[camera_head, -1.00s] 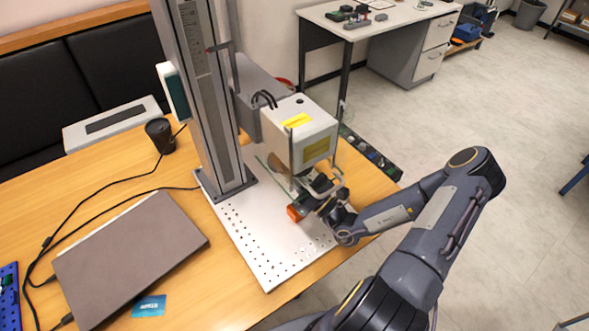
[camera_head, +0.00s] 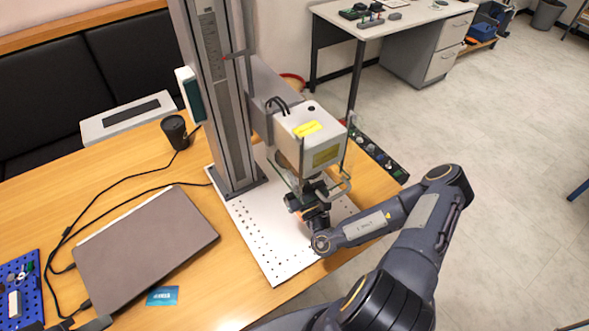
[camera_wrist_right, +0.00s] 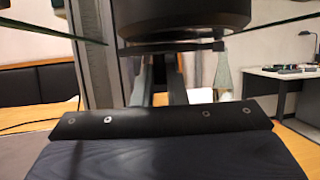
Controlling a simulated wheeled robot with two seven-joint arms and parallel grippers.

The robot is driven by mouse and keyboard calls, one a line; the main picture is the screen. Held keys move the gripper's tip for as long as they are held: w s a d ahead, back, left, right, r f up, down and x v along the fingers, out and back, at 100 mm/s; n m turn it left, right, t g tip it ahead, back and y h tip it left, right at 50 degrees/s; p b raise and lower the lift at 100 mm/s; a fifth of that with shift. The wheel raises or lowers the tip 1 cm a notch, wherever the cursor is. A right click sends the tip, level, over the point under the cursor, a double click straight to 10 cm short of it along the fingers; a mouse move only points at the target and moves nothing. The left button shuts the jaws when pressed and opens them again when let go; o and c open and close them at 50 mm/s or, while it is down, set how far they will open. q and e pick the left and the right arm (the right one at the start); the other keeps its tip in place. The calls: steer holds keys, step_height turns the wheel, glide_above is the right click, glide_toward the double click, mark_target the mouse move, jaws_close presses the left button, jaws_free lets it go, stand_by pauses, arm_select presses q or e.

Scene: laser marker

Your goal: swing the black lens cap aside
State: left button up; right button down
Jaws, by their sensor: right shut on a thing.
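The white marking head (camera_head: 305,135) hangs from the column above the perforated plate. In the right wrist view its dark round lens housing (camera_wrist_right: 180,20) is at the top, with the thin black lens cap (camera_wrist_right: 172,48) flat just beneath it. My right gripper (camera_head: 313,197) is directly under the head, and its fingers (camera_wrist_right: 160,80) reach up to the cap. It is shut on the cap; the exact contact is partly hidden. In the head view the cap is hard to separate from the dark gripper.
Clear guard panes and a bent metal bracket (camera_head: 340,184) surround the space under the head. The perforated plate (camera_head: 262,235) is bare in front. A closed laptop (camera_head: 145,245), cables and a black cup (camera_head: 175,131) lie to the left.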

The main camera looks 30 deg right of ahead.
steer(key=c, duration=1.5)
jaws_free()
steer(key=shift+o, duration=0.2)
steer(key=b+v, duration=0.2)
steer(key=v, duration=0.5)
steer(key=shift+s+f, duration=0.2)
steer(key=shift+s, duration=0.15)
